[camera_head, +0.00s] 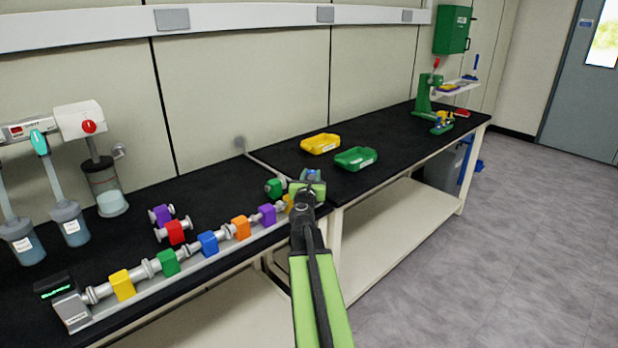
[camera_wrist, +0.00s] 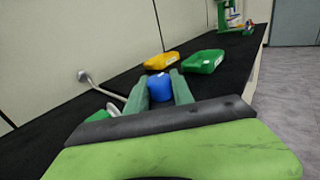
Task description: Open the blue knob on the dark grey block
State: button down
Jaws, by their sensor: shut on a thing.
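The blue knob (camera_wrist: 162,87) sits between the two fingers of my gripper (camera_wrist: 160,88) in the wrist view, and the fingers are closed on its sides. In the head view a little of the blue knob (camera_head: 313,174) shows at the tips of my gripper (camera_head: 310,178), above the right end of the pipe row. The dark grey block is hidden behind my gripper and arm, so I cannot tell how far the knob is turned.
A green block (camera_head: 273,188) stands just left of my gripper, by a pipe to the wall. A yellow tray (camera_head: 320,144) and a green tray (camera_head: 356,158) lie behind. Coloured blocks on pipes, such as the purple one (camera_head: 267,214), line the front left of the black bench.

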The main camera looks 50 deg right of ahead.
jog(key=shift+w+m+g+h, duration=0.15)
jog(key=shift+m+g+h, duration=0.4)
jog(key=shift+g, duration=0.25)
jog(key=shift+m, duration=0.25)
jog(key=c, duration=1.1)
grip_release()
jog(key=shift+a, duration=0.1)
